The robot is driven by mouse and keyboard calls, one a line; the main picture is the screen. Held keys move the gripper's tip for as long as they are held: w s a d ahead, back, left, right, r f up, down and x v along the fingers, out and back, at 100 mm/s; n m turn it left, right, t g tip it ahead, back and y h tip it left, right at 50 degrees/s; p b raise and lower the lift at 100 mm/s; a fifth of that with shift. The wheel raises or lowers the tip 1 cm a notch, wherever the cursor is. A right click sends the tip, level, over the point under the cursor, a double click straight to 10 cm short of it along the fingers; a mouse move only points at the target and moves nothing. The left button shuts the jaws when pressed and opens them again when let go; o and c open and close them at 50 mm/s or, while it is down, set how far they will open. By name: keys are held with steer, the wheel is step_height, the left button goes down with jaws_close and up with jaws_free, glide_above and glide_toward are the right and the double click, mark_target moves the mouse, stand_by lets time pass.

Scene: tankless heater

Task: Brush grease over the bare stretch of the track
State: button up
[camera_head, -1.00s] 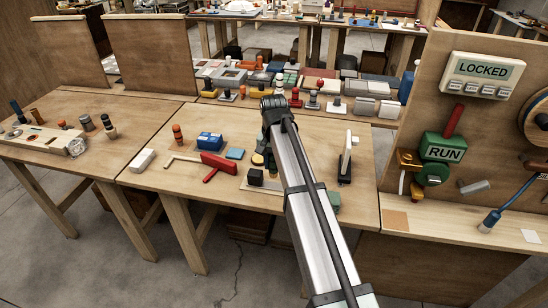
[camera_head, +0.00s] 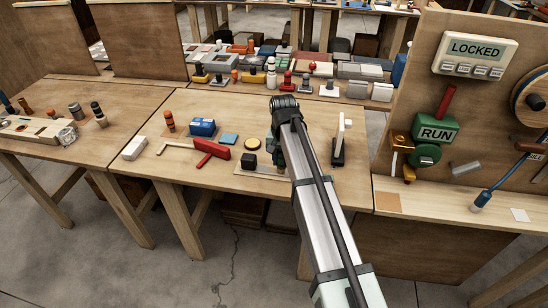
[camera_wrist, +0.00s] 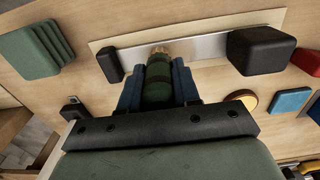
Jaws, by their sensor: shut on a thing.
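My gripper (camera_wrist: 158,88) is shut on the green handle of a brush (camera_wrist: 158,75), held between its blue fingers. The brush's short tan tip (camera_wrist: 159,50) overlaps the near edge of the metal track (camera_wrist: 205,46) in the wrist view; I cannot tell whether it touches. The track lies on a pale board with a large black block (camera_wrist: 261,49) at one end and a small black block (camera_wrist: 110,66) at the other. In the head view the large block (camera_head: 249,161) shows, but my arm hides much of the track and gripper. Grease on the track is not discernible.
A round yellow-topped tin (camera_wrist: 249,101) stands beside the track. A red-handled tool (camera_head: 212,150), blue box (camera_head: 202,127) and white block (camera_head: 134,148) lie left. A white upright plate on a black stand (camera_head: 340,140) is right. Green pads (camera_wrist: 40,48) lie near the board.

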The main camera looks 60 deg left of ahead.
steer(key=shift+w+d, duration=2)
steer(key=shift+s+a, duration=3.8)
steer(key=shift+a, duration=0.05)
step_height(320, 180, up, 2)
steer(key=shift+d+r, duration=0.15)
steer(key=shift+r, duration=0.05)
step_height(320, 180, up, 6)
steer(key=shift+w+f, duration=0.1)
steer(key=shift+f, duration=0.1)
